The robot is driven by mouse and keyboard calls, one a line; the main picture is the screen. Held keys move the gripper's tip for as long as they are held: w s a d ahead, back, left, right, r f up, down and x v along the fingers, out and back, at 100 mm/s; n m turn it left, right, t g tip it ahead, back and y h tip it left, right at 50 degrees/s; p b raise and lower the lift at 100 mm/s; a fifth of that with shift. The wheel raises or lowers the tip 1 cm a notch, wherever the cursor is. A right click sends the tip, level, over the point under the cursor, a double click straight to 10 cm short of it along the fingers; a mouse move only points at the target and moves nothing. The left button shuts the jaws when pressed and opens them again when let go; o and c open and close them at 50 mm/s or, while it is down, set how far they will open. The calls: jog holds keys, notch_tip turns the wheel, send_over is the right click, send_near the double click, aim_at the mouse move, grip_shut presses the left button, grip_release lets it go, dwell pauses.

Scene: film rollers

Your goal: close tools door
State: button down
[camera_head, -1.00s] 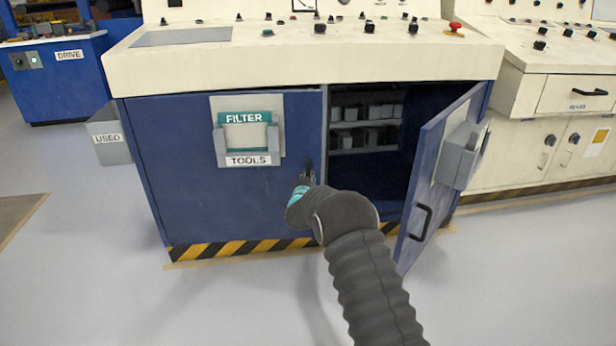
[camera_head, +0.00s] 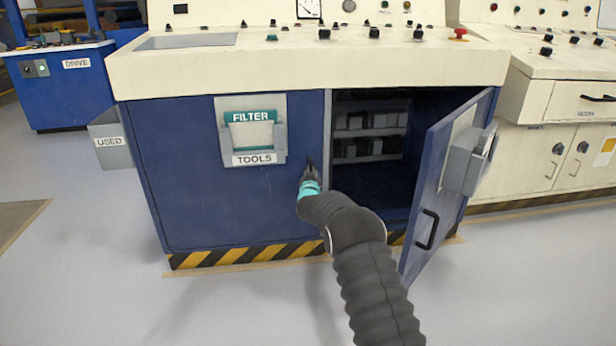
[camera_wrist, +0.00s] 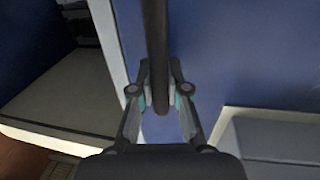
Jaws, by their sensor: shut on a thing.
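The blue tools door (camera_head: 190,205) is the left door of the cabinet, with a TOOLS label (camera_head: 254,159) under a FILTER holder. It looks flush with the cabinet front in the head view. My gripper (camera_head: 310,168) is at this door's right edge. In the wrist view my gripper (camera_wrist: 160,94) is shut on a dark bar handle (camera_wrist: 157,40), with a finger on each side. The door's blue face (camera_wrist: 240,50) lies behind the handle, beside a pale edge strip. In the head view my gripper mostly hides the handle.
The right cabinet door (camera_head: 440,185) stands open toward me, with a grey holder and black handle. Shelves with boxes (camera_head: 370,130) show inside. A grey USED bin (camera_head: 110,141) hangs at the left side. The floor in front is clear.

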jog(key=shift+a+r, duration=0.15)
jog(key=shift+r, duration=0.05)
jog(key=c, duration=1.1)
grip_release()
jog(key=shift+a+f, duration=0.1)
jog(key=shift+a, duration=0.05)
jog(key=shift+c, duration=0.2)
jog(key=shift+w+d, duration=0.1)
jog(key=shift+d, duration=0.2)
jog(key=s, duration=1.2)
jog(key=shift+d, duration=0.2)
jog(key=shift+f, duration=0.1)
